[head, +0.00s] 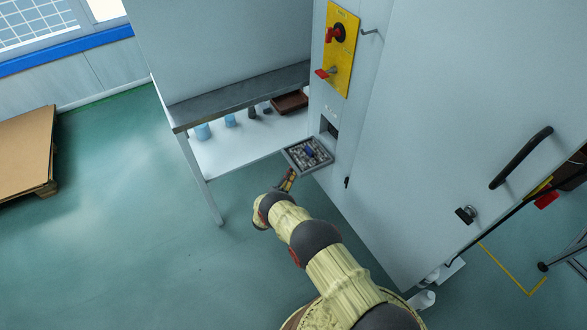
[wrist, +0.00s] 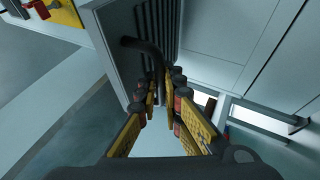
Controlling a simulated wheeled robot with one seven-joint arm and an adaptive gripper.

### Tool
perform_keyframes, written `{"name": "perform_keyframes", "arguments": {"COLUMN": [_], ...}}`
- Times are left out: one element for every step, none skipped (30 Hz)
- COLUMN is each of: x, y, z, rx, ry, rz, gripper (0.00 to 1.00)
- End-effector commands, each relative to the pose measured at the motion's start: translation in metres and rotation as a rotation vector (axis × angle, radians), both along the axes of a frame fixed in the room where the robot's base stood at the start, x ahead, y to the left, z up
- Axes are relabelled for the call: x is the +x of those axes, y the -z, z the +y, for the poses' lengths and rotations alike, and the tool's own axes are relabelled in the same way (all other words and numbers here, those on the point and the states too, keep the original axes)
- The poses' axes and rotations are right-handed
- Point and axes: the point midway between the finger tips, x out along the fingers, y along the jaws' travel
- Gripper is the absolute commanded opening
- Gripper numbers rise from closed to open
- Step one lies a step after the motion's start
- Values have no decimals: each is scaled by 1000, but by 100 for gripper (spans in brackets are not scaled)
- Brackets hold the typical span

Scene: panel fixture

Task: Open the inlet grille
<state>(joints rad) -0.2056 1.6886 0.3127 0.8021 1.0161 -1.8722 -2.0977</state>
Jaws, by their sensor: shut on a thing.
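The inlet grille (head: 290,155) is a small grey framed flap low on the cabinet's face. In the head view it stands out from the cabinet, tilted outward, with a mottled grey inside and a small dark blue thing on it. A dark opening (head: 332,128) shows above it. In the wrist view the grille's dark slats (wrist: 158,28) and its bent black handle (wrist: 138,43) are close ahead. My gripper (wrist: 160,92) is shut on the handle's near end; the fingers hide the exact contact. In the head view my gripper (head: 288,178) is just below the grille.
A yellow switch plate (head: 341,48) with red knobs is above the grille. A grey bench (head: 240,95) with a low shelf stands to the left. A long black door handle (head: 521,157) is on the right.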

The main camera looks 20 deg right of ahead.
Motion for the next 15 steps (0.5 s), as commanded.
{"name": "perform_keyframes", "arguments": {"x": [2, 2, 2, 2, 2, 2, 2, 2, 2, 2, 2, 2, 2, 1, 1], "y": [-1, -1, -1, -1, -1, -1, -1, -1, -2, -2, -2, -1, -1, -1, -1], "z": [2, 2, 2, 2, 2, 2, 2, 2, 2, 2, 1, 1, 1, 1, 1], "rx": [1, 1, 1, 1, 1, 1, 1, 1, 1, 1, 1, 1, 1, 1, 1], "ry": [-5, -5, -5, -5, -5, -5, -5, -5, -5, -5, -4, -3, -3, -3, -2], "rz": [-2, -2, -2, -2, -2, -2, -2, -2, -2, -2, -2, -2, -2, -2, -2], "gripper": [0, 0, 0, 0, 0, 0, 0, 9, 11, 13, 14, 17, 18, 20, 22]}}
